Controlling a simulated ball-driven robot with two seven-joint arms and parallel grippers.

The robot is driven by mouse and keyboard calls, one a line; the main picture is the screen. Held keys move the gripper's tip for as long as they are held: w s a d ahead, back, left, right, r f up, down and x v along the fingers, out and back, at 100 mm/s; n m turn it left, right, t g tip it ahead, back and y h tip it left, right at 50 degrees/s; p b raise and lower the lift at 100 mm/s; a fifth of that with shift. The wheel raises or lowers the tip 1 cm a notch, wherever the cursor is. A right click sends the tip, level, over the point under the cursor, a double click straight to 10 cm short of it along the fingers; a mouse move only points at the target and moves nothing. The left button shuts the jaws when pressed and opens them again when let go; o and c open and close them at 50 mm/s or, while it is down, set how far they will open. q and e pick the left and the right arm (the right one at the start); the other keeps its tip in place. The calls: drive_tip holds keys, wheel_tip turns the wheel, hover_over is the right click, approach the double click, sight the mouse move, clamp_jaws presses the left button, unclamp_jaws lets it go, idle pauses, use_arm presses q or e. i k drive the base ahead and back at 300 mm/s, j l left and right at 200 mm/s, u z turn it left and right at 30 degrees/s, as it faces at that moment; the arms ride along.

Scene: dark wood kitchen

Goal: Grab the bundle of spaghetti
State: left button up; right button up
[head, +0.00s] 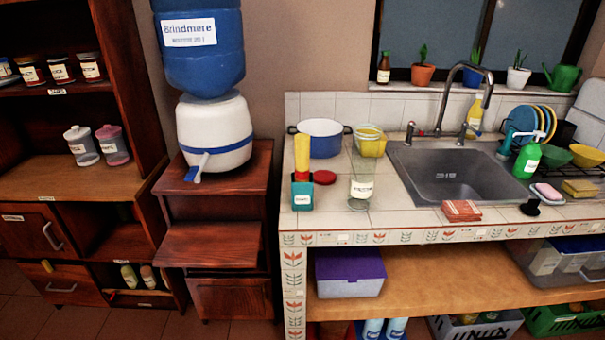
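A yellow upright bundle (302,153), which looks like the spaghetti, stands at the left front of the tiled counter. Its lower part is in or behind a small teal and dark packet (302,194) with a white label; I cannot tell which. A clear jar (361,180) with a white label stands to its right. A round red lid (323,177) lies between them. Neither of my grippers is in view.
A blue pot (320,138) and a yellow-filled bowl (370,142) stand behind on the counter (410,205). The sink (445,175) is to the right, with a folded reddish cloth (461,210) at its front. A water dispenser (215,135) stands left on a wooden cabinet.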

sight(301, 141)
drive_tip(key=i+j+z, duration=0.1)
drive_tip(key=i+j, duration=0.55)
drive_tip(key=j, duration=0.3)
drive_tip(key=z, duration=0.05)
